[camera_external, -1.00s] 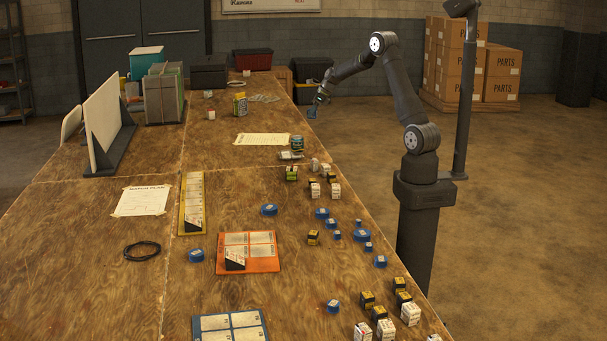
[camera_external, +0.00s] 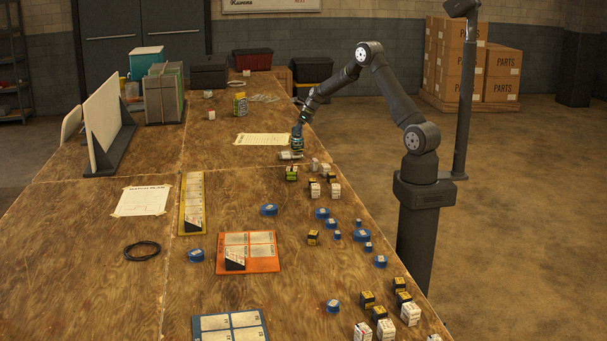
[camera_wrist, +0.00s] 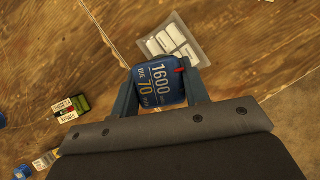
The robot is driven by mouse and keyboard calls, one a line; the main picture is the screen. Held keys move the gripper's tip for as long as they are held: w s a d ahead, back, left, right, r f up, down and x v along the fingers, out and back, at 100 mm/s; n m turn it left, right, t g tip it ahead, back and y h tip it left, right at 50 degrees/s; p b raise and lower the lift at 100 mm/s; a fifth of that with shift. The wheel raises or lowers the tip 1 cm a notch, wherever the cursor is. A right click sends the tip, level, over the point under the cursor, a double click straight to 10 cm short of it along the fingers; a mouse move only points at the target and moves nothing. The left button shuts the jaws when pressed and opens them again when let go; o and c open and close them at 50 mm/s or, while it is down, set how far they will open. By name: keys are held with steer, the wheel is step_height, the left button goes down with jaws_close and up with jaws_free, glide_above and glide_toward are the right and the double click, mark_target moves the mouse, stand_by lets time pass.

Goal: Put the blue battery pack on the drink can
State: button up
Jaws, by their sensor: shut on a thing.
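The blue battery pack (camera_wrist: 158,85), with large white and yellow print, is between the two blue fingers of my gripper (camera_wrist: 160,98) in the wrist view. The fingers are shut on its sides. In the external view my gripper (camera_external: 297,134) is low over the right side of the table, next to a pale flat packet. I cannot tell whether the pack still touches the table.
The pale packet (camera_wrist: 172,42) with white items lies close beyond the pack. A paper sheet (camera_external: 262,139) lies between my gripper and the can. A small white jar (camera_external: 211,115) stands left of the can. Several small boxes and blue discs lie nearer the camera.

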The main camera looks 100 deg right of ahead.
steer(key=shift+f, duration=0.15)
steer(key=o, duration=1.1)
steer(key=shift+r, duration=0.25)
steer(key=v, duration=1.2)
steer(key=shift+f, duration=0.1)
